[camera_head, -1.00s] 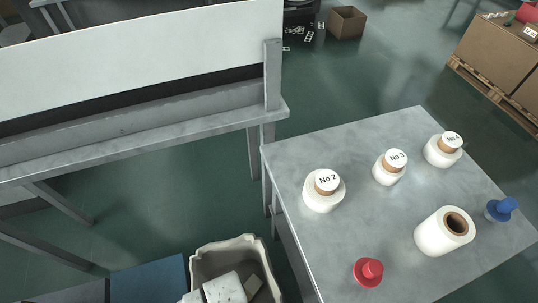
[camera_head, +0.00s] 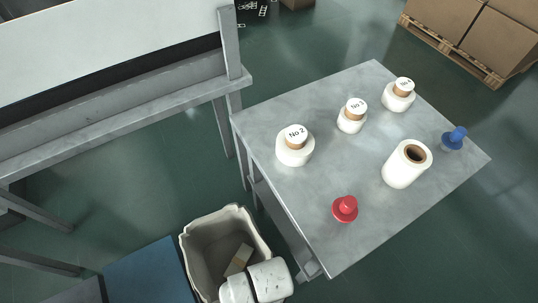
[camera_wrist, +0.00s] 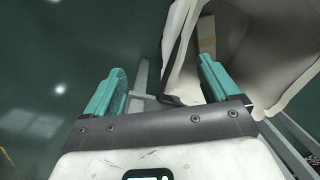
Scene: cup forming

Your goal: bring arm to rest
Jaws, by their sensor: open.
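My gripper (camera_wrist: 163,75) shows in the wrist view with its two teal fingers spread apart and nothing between them. It is open and empty. Beyond the fingers are the dark green floor and, at the upper right, part of a pale bin (camera_wrist: 283,50) with a brown piece inside. In the head view, white rounded parts of my arm (camera_head: 255,282) show at the bottom, in front of the bin (camera_head: 203,252). The gripper's fingers cannot be made out there.
A grey bench (camera_head: 130,117) stands left.

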